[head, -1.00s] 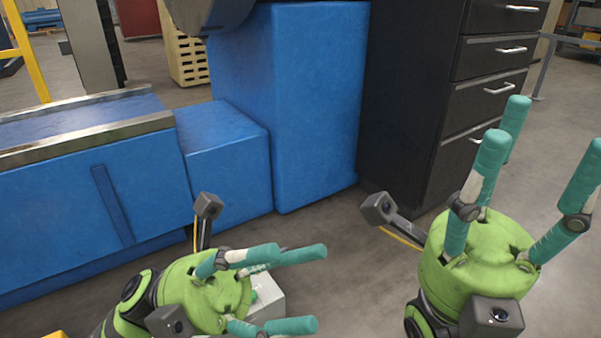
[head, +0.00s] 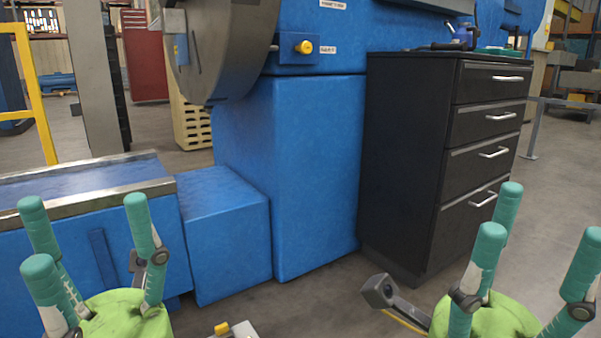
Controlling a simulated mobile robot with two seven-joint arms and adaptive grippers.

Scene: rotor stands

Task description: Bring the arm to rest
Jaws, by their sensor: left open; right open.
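My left gripper (head: 93,250) is at the lower left of the head view, a green body with teal-tipped fingers. Its fingers point up and stand apart, with nothing between them. My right gripper (head: 520,255) is at the lower right, also green with teal fingertips. Its fingers point up, spread and empty. The bottoms of both gripper bodies are cut off by the picture edge.
A large blue machine (head: 290,180) with a low blue bed (head: 225,225) stands ahead. A black drawer cabinet (head: 410,160) is right of it, with small items on top. A yellow frame (head: 35,95) is at the left. Grey floor (head: 560,170) is open at the right.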

